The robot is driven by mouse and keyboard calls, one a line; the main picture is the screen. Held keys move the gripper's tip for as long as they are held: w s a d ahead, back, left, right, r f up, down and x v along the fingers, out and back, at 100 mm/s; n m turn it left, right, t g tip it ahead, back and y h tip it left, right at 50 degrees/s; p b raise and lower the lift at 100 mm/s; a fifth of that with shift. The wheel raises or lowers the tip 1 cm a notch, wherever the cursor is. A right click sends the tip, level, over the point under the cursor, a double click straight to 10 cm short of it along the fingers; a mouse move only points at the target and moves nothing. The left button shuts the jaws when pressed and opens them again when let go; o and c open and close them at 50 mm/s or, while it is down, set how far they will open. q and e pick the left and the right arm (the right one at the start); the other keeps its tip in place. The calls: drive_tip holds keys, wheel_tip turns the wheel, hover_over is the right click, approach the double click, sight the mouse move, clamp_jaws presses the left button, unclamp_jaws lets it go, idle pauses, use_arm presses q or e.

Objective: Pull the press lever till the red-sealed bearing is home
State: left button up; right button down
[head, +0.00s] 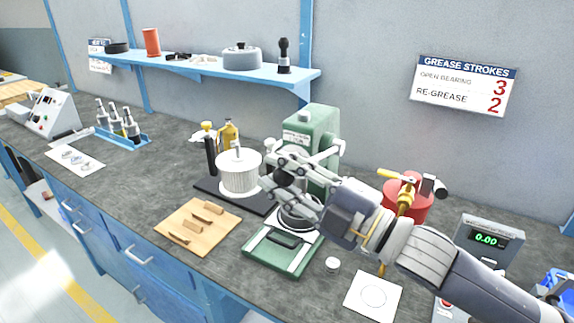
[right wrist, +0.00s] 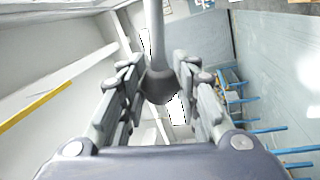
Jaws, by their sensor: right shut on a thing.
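The green press (head: 323,122) stands at the middle of the bench, its base plate (head: 262,250) at the front. My right gripper (head: 277,172) reaches across the front of the press from the right. In the right wrist view its fingers (right wrist: 160,88) are shut on the press lever's dark round knob (right wrist: 161,86), with the pale lever rod (right wrist: 154,35) running up from it. In the head view the gripper hides most of the lever and the ram. A round fixture (head: 298,222) shows on the base below the gripper. I cannot make out the red-sealed bearing. My left gripper is not in view.
A ribbed white cylinder (head: 238,175) on a dark mat stands close left of the press. A red grease pot (head: 410,208) and scale (head: 485,243) stand right, near my arm. A small white cap (head: 332,265) lies beside the base.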

drive_tip(key=shift+s+a+f, duration=0.1)
drive_tip(key=shift+f, duration=0.75)
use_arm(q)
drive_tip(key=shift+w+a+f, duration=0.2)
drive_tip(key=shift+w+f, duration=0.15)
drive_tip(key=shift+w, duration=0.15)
